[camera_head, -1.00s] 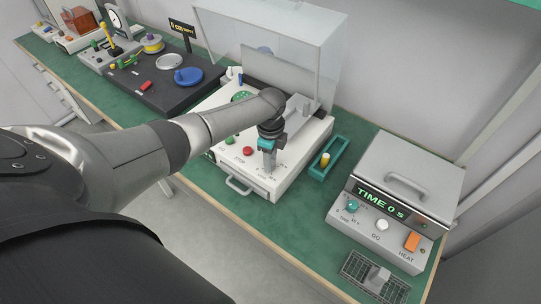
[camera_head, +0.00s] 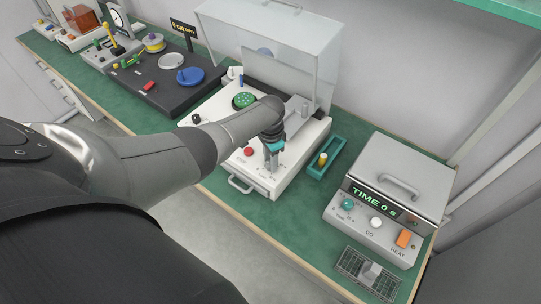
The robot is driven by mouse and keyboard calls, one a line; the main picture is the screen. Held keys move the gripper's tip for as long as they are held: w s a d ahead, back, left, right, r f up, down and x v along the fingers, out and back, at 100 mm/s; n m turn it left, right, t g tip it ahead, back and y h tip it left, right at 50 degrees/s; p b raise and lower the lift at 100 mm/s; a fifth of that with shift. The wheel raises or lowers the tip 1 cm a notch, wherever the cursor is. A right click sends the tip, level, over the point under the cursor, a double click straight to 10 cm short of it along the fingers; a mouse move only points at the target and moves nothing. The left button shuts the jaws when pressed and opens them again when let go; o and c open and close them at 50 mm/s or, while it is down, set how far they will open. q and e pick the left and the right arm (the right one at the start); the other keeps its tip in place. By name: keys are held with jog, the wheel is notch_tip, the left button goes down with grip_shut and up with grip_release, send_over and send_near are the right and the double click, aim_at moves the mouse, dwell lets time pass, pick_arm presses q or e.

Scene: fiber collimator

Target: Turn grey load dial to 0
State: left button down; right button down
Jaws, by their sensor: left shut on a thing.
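My left gripper (camera_head: 272,165) points down at the front right part of the white machine (camera_head: 243,182), with its fingertips at the machine's top panel. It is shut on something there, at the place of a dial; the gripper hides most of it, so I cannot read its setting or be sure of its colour. A red button (camera_head: 248,151) sits left of the gripper. A green round part (camera_head: 243,100) shows behind. My right gripper is not in view.
A clear raised lid (camera_head: 300,50) stands behind the arm. A teal tray (camera_head: 327,157) with a yellow-topped piece lies to the right. A heater box (camera_head: 385,190) reads TIME 0 s. A black platform (camera_head: 165,90) stands left.

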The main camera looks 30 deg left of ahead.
pick_arm(q)
jog(key=shift+n+p, duration=0.4)
jog(key=shift+n, duration=1.1)
jog(key=c, duration=0.5)
grip_release()
